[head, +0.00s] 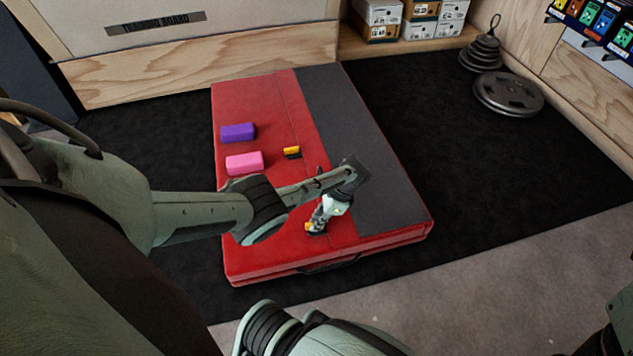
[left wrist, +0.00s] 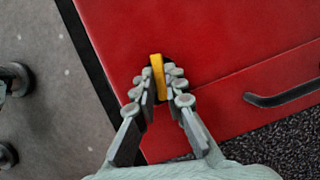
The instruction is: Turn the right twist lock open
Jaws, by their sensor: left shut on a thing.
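Two twist locks with yellow handles on black bases sit on the red part of a folded crash mat (head: 262,107). The farther twist lock (head: 292,152) stands free, its yellow handle lying crosswise. The nearer twist lock (head: 309,228) sits close to the mat's front edge, slightly further right in the head view, and is partly covered by my left gripper (head: 317,222). In the left wrist view, the fingers of my left gripper (left wrist: 160,92) are closed on both sides of its yellow handle (left wrist: 157,72). The handle stands nearly lengthwise between them. My right gripper is out of view.
A purple block (head: 238,133) and a pink block (head: 244,162) lie on the mat's left side. A black carry strap (left wrist: 283,95) is on the mat's front side. Weight plates (head: 508,94) and shoe boxes (head: 380,14) stand farther back. Black floor surrounds the mat.

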